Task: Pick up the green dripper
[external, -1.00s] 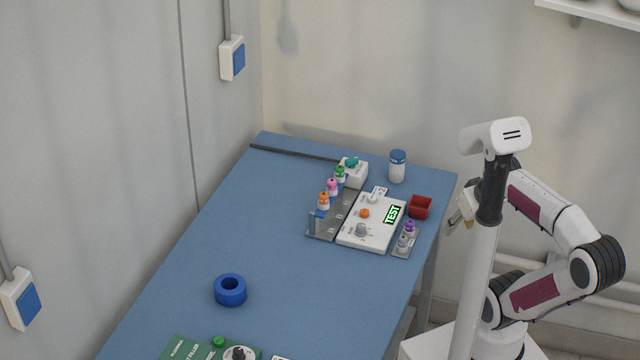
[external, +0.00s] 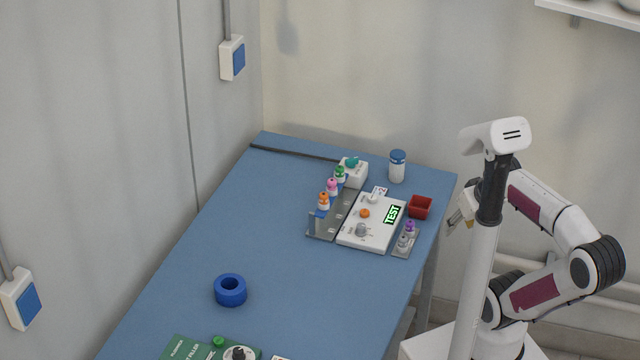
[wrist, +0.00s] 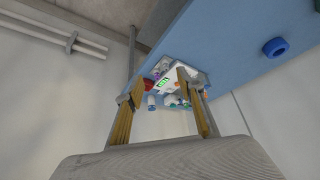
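The green dripper (external: 340,174) is a small white bottle with a green cap. It stands at the far end of a row on a grey rack (external: 328,228), behind a pink-capped dripper (external: 332,187) and an orange-capped one (external: 323,201). My gripper (external: 461,211) is to the right of the table, well apart from the dripper and partly hidden by my arm. In the wrist view my gripper (wrist: 160,84) has its two yellowish fingers spread, with nothing held between them. Small bottles show beyond the fingers there, too small to tell the green dripper surely.
A white device with a "TEST" display (external: 372,222) stands right of the rack. Near it are a white box with a teal top (external: 354,175), a blue-lidded jar (external: 397,167), a red bin (external: 420,207) and purple- and grey-topped bottles. A blue ring (external: 230,291) lies nearer on open table.

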